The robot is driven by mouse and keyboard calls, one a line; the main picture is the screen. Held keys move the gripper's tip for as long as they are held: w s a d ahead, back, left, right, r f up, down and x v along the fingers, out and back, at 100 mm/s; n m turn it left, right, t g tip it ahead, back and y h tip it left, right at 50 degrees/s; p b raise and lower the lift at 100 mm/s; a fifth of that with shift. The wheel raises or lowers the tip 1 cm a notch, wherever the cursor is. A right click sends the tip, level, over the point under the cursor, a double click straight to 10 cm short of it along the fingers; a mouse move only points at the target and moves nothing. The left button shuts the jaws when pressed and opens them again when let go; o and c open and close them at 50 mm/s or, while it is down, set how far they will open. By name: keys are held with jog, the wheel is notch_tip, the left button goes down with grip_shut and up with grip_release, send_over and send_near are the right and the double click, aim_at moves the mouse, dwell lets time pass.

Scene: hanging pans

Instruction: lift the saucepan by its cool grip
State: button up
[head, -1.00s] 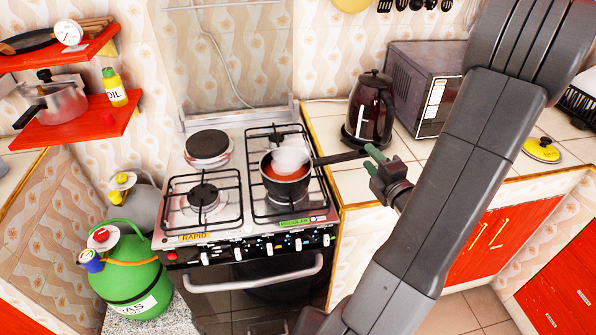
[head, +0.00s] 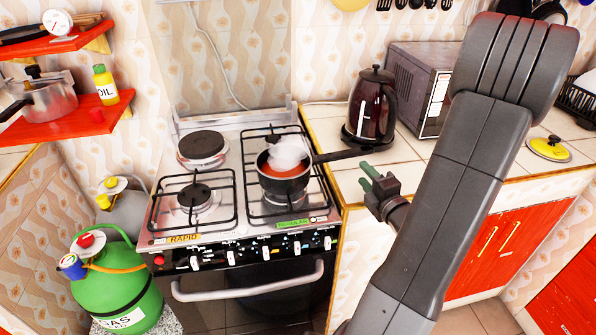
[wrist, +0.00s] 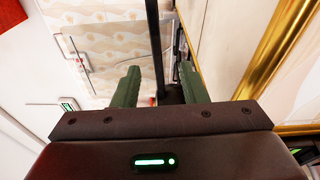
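In the wrist view my gripper (wrist: 160,85) shows both fingers spread. A dark upright bar shows between them; it looks like the handle, but I cannot tell how far off it is.
A dark kettle (head: 371,108) stands on the tiled counter behind the handle, with a microwave (head: 418,85) to its right. The stove's black grates (head: 195,200) surround the burners. A green gas cylinder (head: 115,285) stands at the lower left. A yellow lid (head: 548,148) lies at the right.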

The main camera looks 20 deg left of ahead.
aim_at(346, 151)
jog(key=x, duration=0.6)
jog(key=shift+w+a, duration=0.2)
jog(key=shift+a, duration=0.05)
jog(key=x, duration=0.2)
jog(key=p+x, duration=0.1)
jog(key=x, duration=0.2)
jog(key=shift+w+a+r, duration=0.15)
jog(key=shift+w+r, duration=0.1)
jog(key=shift+w, duration=0.05)
grip_shut()
